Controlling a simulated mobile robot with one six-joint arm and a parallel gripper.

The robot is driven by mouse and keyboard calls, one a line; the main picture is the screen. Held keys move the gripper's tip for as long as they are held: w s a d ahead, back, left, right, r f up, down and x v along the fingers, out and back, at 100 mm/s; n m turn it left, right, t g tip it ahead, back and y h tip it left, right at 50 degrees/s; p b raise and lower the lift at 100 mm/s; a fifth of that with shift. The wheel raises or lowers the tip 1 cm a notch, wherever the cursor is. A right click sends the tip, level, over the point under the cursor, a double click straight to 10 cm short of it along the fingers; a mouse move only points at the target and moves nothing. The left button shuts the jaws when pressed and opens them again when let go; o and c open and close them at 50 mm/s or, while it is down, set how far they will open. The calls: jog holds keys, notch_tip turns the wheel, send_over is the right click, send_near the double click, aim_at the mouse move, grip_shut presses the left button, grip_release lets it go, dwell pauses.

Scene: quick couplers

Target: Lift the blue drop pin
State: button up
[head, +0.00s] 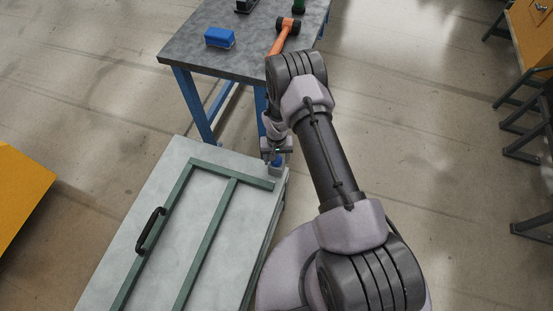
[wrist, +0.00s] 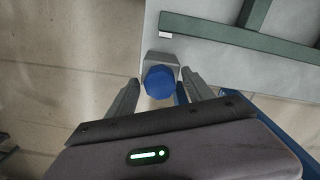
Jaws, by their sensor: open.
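The blue drop pin (wrist: 160,82) shows in the wrist view as a round blue head beside a grey block at the edge of a pale panel (wrist: 200,20). My gripper (wrist: 161,86) is open, with one finger on each side of the blue head. I cannot tell whether the fingers touch it. In the head view my gripper (head: 276,153) is at the far right corner of the pale panel, and a bit of the blue pin (head: 277,168) shows just below it. The pin's shaft is hidden.
The panel carries a green frame (head: 205,225) and a black handle (head: 150,230). Yellow furniture (head: 22,200) stands at the left.

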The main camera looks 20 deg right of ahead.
grip_shut()
jog(key=shift+r, duration=0.15)
notch_tip(320, 180, up, 4)
jog(key=p, duration=0.2)
jog(key=shift+r+p, duration=0.25)
jog(key=shift+p, duration=0.1)
jog(key=shift+w+f, duration=0.1)
jog(key=shift+f, duration=0.05)
grip_release()
notch_tip(320, 180, up, 18)
jog(key=p, duration=0.5)
jog(key=shift+f, duration=0.25)
